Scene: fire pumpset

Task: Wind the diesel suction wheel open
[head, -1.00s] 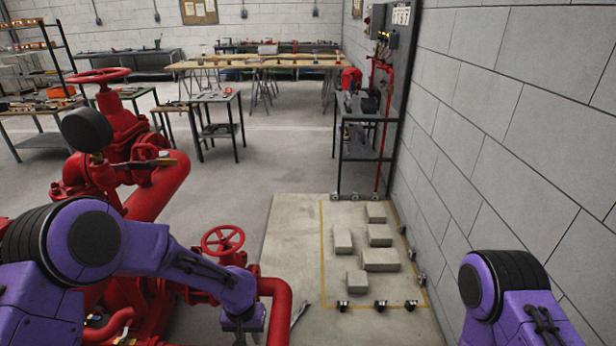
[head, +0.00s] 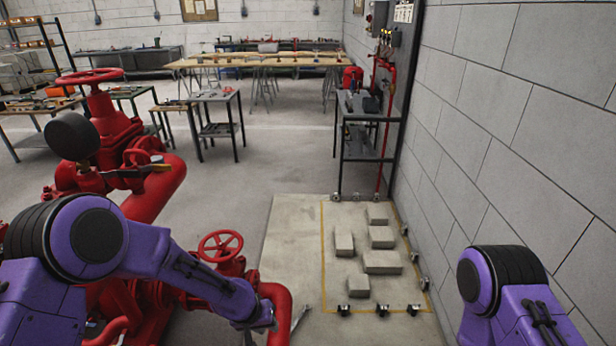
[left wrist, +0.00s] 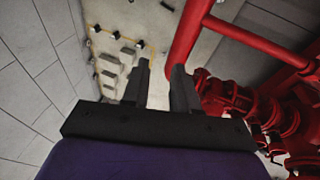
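A large red handwheel (head: 90,76) tops the valve at the upper left in the head view. A smaller red spoked handwheel (head: 220,246) sits lower, just behind my left forearm. No label shows which one is the diesel suction wheel. My left gripper (left wrist: 161,85) is open and empty in the left wrist view, with a clear gap between its two dark fingers. It is beside a red pipe (left wrist: 190,40) and touches neither handwheel as far as I can see. In the head view the fingers are hidden or out of frame. My right gripper is out of view.
Red pipework (head: 160,190) and a dark round gauge (head: 72,136) crowd the left. A pale slab (head: 290,235) with several concrete blocks lies at the centre right. A block wall (head: 520,130) closes the right side. The floor beyond the pipes is open, with benches behind.

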